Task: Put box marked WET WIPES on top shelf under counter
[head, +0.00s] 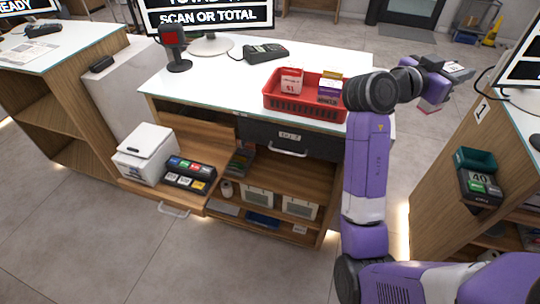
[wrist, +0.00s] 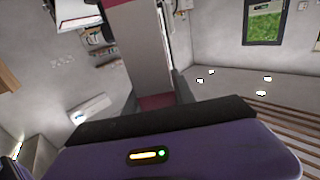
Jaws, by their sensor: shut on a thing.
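My gripper (head: 437,91) is raised off the right end of the white-topped counter (head: 215,72), past the red basket. It is shut on a box (wrist: 135,45) with a pale face and maroon ends, which stands out ahead of it in the wrist view. No lettering is readable on this box, and its ends are partly hidden. Under the counter, the top shelf (head: 285,176) lies below a dark drawer (head: 288,139). It has a dark tray (head: 240,161) at its left and bare wood to the right.
A red basket (head: 305,108) of small boxes stands on the counter. A pulled-out wooden drawer (head: 190,205) with a white case (head: 145,152) juts out at left. White bins (head: 299,207) sit lower. Another counter (head: 450,160) stands at right. Floor in front is clear.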

